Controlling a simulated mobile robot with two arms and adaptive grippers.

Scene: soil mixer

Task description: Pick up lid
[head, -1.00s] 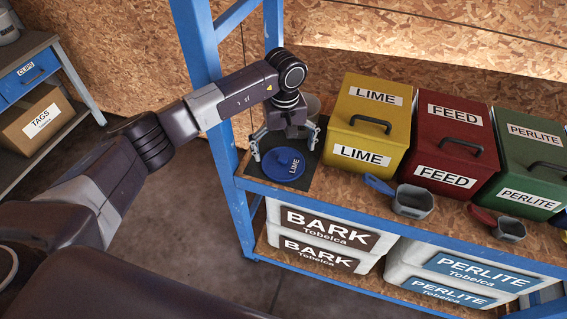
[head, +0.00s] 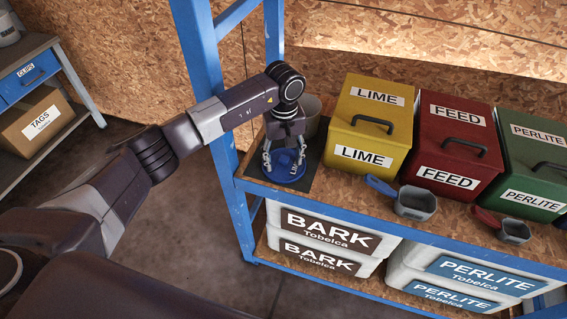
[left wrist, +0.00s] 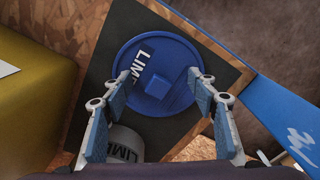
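The round blue lid (head: 287,165), lettered LIME, lies on a dark mat (head: 311,172) at the left end of the shelf. In the left wrist view the lid (left wrist: 182,58) shows a square knob (left wrist: 158,83) in its middle. My left gripper (head: 285,168) points down over the lid. Its fingers (left wrist: 158,92) are open, one on each side of the knob, with gaps between them and the knob. A pale container lettered LIME (head: 309,116) stands behind the gripper, partly hidden. My right gripper is in neither view.
Yellow LIME (head: 368,133), red FEED (head: 450,146) and green PERLITE (head: 528,160) bins stand to the right. Grey scoops with blue (head: 414,203) and red (head: 513,231) handles lie before them. A blue shelf post (head: 203,75) rises left of the mat.

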